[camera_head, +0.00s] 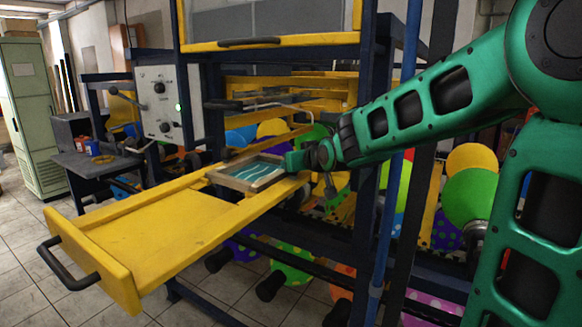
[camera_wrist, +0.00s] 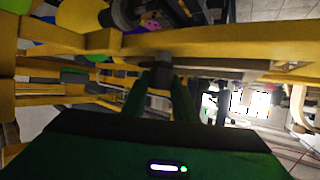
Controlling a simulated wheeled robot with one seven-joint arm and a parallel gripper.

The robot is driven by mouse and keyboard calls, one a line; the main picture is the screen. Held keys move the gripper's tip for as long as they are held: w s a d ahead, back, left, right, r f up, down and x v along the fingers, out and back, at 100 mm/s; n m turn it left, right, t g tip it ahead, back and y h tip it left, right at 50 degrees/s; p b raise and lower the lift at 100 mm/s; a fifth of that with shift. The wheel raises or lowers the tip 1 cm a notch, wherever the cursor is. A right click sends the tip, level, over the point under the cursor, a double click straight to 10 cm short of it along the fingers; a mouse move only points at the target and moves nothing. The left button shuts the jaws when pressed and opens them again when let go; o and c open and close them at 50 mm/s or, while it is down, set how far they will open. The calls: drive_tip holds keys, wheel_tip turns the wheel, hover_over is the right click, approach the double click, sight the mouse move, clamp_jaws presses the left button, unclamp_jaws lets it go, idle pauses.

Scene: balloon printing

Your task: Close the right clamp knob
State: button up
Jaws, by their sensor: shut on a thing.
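My gripper (camera_head: 296,160) is at the inner right end of the yellow pull-out tray (camera_head: 130,240), next to the wooden-framed screen (camera_head: 225,182) with its teal wavy print. In the wrist view, my two green fingers (camera_wrist: 160,86) are shut on a small dark knob (camera_wrist: 161,72) below a yellow beam (camera_wrist: 220,45). It appears to be the right clamp knob. In the head view my gripper hides the knob, so how far it is turned cannot be told.
The tray is pulled out to the front left, with a black handle (camera_head: 65,262). A blue post (camera_head: 395,150) stands just in front of my forearm. Colourful balloon discs (camera_head: 470,195) fill the rack behind. A control panel (camera_head: 160,103) stands at the left.

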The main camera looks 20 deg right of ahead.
drive_tip(key=shift+f+n+y, duration=0.1)
drive_tip(key=shift+n+y, duration=0.2)
drive_tip(key=shift+y, duration=0.1)
drive_tip(key=o, duration=1.1)
drive_tip(key=shift+c, duration=0.2)
drive_tip(key=shift+r, duration=0.4)
drive_tip(key=r, duration=0.2)
drive_tip(key=a+r, duration=0.1)
drive_tip(key=r, duration=0.1)
drive_tip(key=shift+s, duration=0.15)
drive_tip(key=s+a+r, duration=0.4)
drive_tip(key=a+r, duration=0.2)
drive_tip(key=a, duration=0.3)
drive_tip(key=shift+s+a, duration=0.3)
drive_tip(key=shift+s, duration=0.1)
drive_tip(key=shift+r, duration=0.1)
